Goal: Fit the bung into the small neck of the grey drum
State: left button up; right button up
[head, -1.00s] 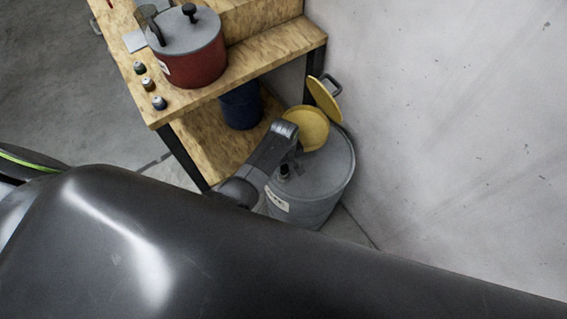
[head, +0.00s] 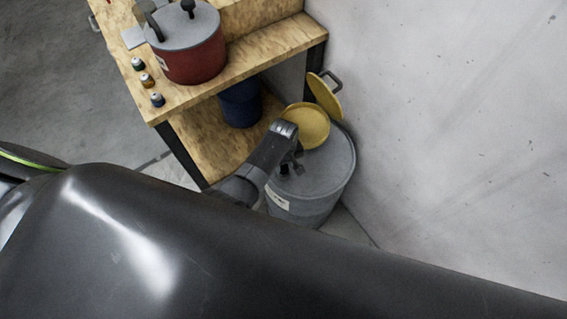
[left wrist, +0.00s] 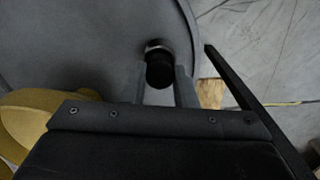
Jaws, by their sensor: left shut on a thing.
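The grey drum (head: 330,185) stands on the floor against the wall, with a pale label on its side. Its top also fills the upper left of the left wrist view (left wrist: 80,40). My left gripper (head: 291,168) is over the near left part of the drum top. In the left wrist view my left gripper (left wrist: 162,83) is shut on the black bung (left wrist: 160,73). A pale ring, the small neck (left wrist: 154,44), shows at the bung's far end, near the drum's rim. I cannot tell how deep the bung sits. My right gripper is not in view.
A wooden bench (head: 265,70) with a lower shelf stands left of the drum. It bears a red pot (head: 195,55) and small bottles (head: 147,80); a blue container (head: 240,105) is on the shelf. A yellow dish (head: 308,122) and yellow lid (head: 323,97) are behind my gripper.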

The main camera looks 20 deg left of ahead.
pick_arm(q)
jog(key=shift+f, duration=0.4)
jog(key=o, duration=1.1)
jog(key=shift+r, duration=0.1)
jog(key=shift+r, duration=0.55)
notch_tip(320, 180, up, 16)
jog(key=shift+r+p, duration=0.1)
jog(key=shift+p, duration=0.6)
